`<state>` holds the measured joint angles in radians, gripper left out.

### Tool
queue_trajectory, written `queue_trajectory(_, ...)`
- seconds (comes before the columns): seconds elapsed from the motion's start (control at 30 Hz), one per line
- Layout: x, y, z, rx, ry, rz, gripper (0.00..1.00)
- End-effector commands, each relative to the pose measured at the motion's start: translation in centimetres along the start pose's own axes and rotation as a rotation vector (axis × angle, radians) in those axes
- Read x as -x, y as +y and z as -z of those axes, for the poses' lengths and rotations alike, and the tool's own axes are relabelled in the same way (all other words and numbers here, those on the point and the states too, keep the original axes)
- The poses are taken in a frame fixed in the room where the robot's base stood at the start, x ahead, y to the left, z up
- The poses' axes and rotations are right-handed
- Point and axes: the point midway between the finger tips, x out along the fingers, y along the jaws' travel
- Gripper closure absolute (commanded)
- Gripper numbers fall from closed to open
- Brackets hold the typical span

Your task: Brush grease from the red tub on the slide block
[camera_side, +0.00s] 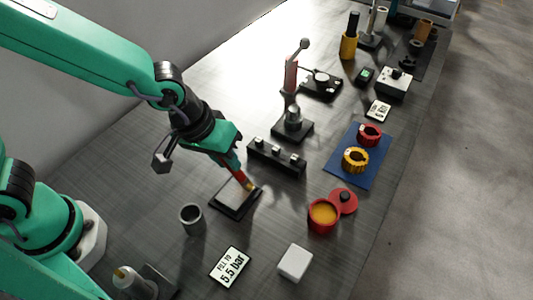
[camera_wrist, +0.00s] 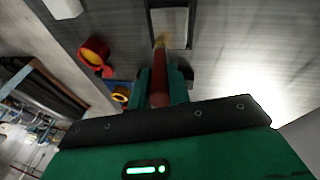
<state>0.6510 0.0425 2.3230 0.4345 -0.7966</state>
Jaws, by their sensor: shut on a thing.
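My gripper (camera_side: 233,168) is shut on the red handle of a brush (camera_side: 241,178), which points down and forward. In the wrist view the brush (camera_wrist: 161,82) runs out between my fingers (camera_wrist: 160,88), with its pale bristles over the slide block (camera_wrist: 170,22). In the side view the slide block (camera_side: 228,200) is a dark frame with a grey face, and the bristles are at its far right part. I cannot tell for sure if they touch. The red tub (camera_side: 312,222) stands open to the right, with amber grease inside; it also shows in the wrist view (camera_wrist: 88,57).
A red lid (camera_side: 351,205) lies beside the tub. A white block (camera_side: 295,262), a "5.5 bar" card (camera_side: 230,267) and a grey cup (camera_side: 191,218) stand nearer. A black rail (camera_side: 276,157) and a blue mat (camera_side: 337,175) with red and yellow rings lie beyond.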

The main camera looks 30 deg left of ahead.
Motion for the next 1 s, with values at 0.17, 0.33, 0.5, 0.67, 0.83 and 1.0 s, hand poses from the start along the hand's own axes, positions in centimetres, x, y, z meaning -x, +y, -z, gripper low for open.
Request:
queue_trajectory(0.17,0.5,-0.2,-1.7,-0.003,-0.007,-0.008,1.0)
queue_trajectory(0.33,0.9,-0.3,-3.2,-0.004,-0.014,-0.014,1.0)
queue_trajectory(0.5,1.3,-0.5,-4.6,-0.004,-0.021,-0.021,1.0)
queue_trajectory(0.67,1.6,-0.7,-6.0,-0.004,-0.029,-0.027,1.0)
queue_trajectory(0.83,1.6,-0.7,-5.7,0.001,-0.026,-0.027,1.0)
queue_trajectory(1.0,1.2,-0.5,-4.2,0.001,-0.019,-0.018,1.0)
